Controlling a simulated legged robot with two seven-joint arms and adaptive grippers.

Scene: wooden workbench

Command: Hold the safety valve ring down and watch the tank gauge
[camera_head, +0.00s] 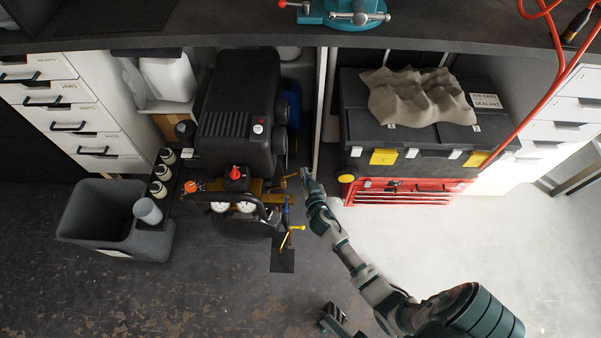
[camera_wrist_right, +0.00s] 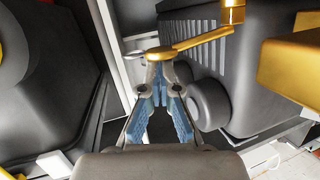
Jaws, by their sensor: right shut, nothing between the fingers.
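The black compressor tank (camera_head: 240,110) stands under the bench, with two white-faced gauges (camera_head: 232,207) and a red knob (camera_head: 236,173) at its front. The gauge needles are too small to read. My right gripper (camera_head: 305,175) is at the right side of the brass fittings. In the right wrist view, its blue-padded fingers (camera_wrist_right: 160,88) are shut and empty, just below a brass fitting (camera_wrist_right: 190,43) with a small silver ring-like part (camera_wrist_right: 135,55) at its left end. I cannot tell whether the fingers touch it.
A yellow-handled valve (camera_head: 291,236) hangs below the fittings. A red tool chest (camera_head: 400,192) and black cases (camera_head: 360,128) stand right of my right gripper. A grey bin (camera_head: 95,215) stands left. Pale haze or glare covers the floor at right.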

